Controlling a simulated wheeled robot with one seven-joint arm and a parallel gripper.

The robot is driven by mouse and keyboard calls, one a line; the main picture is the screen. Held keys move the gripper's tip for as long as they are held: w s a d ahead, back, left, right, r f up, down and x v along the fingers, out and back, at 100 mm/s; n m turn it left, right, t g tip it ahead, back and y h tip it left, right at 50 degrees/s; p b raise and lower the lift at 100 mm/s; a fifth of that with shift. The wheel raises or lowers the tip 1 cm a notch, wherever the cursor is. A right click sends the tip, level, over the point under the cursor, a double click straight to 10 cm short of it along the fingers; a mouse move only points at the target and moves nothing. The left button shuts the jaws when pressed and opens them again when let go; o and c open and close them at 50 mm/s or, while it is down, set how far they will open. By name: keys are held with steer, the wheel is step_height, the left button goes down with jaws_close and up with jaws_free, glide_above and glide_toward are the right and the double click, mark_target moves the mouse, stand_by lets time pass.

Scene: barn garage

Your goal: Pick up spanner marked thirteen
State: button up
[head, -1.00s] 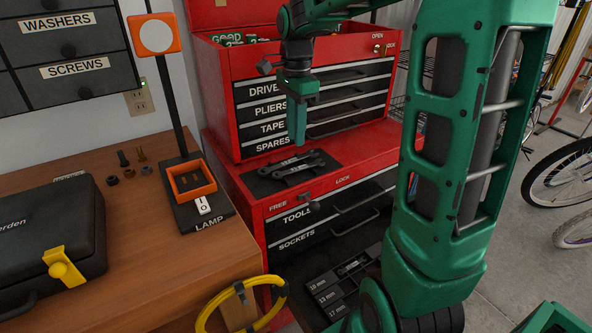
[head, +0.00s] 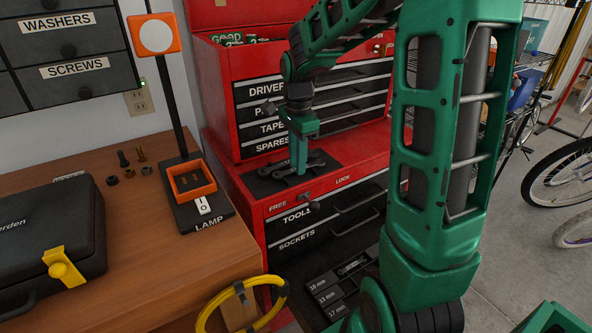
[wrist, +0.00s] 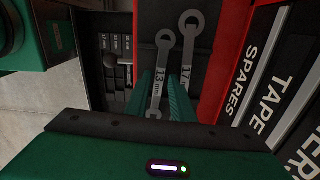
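The spanner marked 13 mm (wrist: 164,52) lies on a dark mat (head: 262,186) on top of the red cabinet. A spanner marked 17 (wrist: 189,45) lies beside it, to its right in the wrist view. My gripper (head: 298,169) points down over the mat, very low at the spanners. In the wrist view my gripper (wrist: 161,84) is open, with one green finger on each side of the 13 mm spanner. I cannot tell whether a finger touches it. In the head view the gripper hides part of the spanners.
The labelled red drawer chest (head: 222,95) stands right behind the mat. Below, an open drawer holds a tray (head: 322,284) marked 10, 13 and 17 mm. The wooden bench (head: 150,215), with a black case (head: 45,225) and lamp base (head: 193,212), is at left.

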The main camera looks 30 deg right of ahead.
steer(key=shift+c, duration=0.6)
jaws_close()
steer(key=shift+r, duration=0.2)
steer(key=shift+r, duration=0.25)
step_height(320, 180, up, 3)
steer(key=shift+w+r, duration=0.1)
steer(key=shift+r, duration=0.05)
steer(key=s+a+r, duration=0.7)
steer(key=s+a, duration=0.1)
steer(key=shift+s, duration=0.25)
